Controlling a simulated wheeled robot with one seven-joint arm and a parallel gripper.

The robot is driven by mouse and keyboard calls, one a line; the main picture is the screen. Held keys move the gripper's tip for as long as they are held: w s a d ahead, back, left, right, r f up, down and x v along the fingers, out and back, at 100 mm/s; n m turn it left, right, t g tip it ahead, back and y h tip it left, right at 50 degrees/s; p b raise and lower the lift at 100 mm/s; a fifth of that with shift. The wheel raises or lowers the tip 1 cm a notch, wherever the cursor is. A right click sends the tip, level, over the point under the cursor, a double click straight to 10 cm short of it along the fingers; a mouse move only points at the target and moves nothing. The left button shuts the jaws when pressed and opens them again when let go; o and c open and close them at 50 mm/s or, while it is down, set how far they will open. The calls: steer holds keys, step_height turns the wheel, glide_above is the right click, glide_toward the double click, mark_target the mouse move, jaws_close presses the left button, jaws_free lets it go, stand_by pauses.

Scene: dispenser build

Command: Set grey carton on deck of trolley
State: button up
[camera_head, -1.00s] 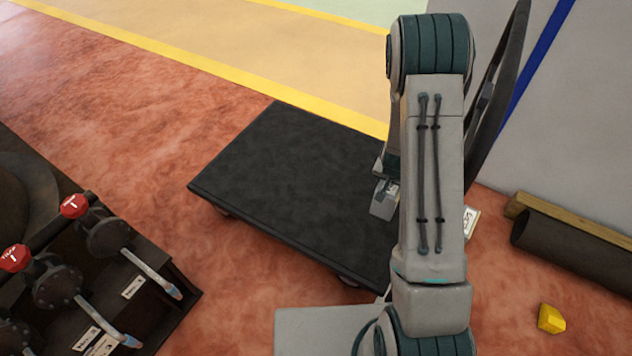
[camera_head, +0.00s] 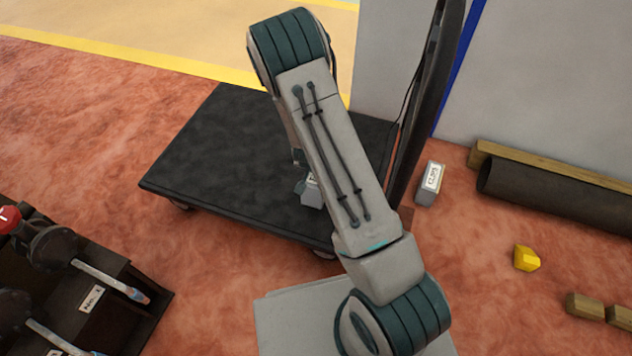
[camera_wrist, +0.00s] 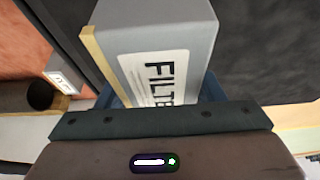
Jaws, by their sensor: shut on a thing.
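The grey carton (camera_wrist: 160,25) with a white label reading "FILT" fills the top middle of the wrist view, between the blue jaws of my gripper (camera_wrist: 160,92). My gripper is shut on it. In the head view a small part of the carton (camera_head: 311,192) shows beside my arm, over the deck; my arm hides the rest. The trolley (camera_head: 225,150) has a flat black deck and a dark upright handle at its right end. The deck (camera_wrist: 255,45) also shows dark beside the carton in the wrist view. I cannot tell whether the carton touches the deck.
Another small grey box (camera_head: 429,184) with a label stands on the red floor right of the trolley. A dark pipe (camera_head: 555,195), a wooden beam and a yellow block (camera_head: 526,258) lie further right. A valve rack (camera_head: 85,300) stands at lower left. The deck's left part is bare.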

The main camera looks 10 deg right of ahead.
steer(key=shift+a+f, duration=0.3)
steer(key=shift+a, duration=0.05)
steer(key=shift+f+b, duration=1.2)
steer(key=shift+f, duration=0.65)
steer(key=shift+f, duration=0.15)
steer(key=o, duration=1.4)
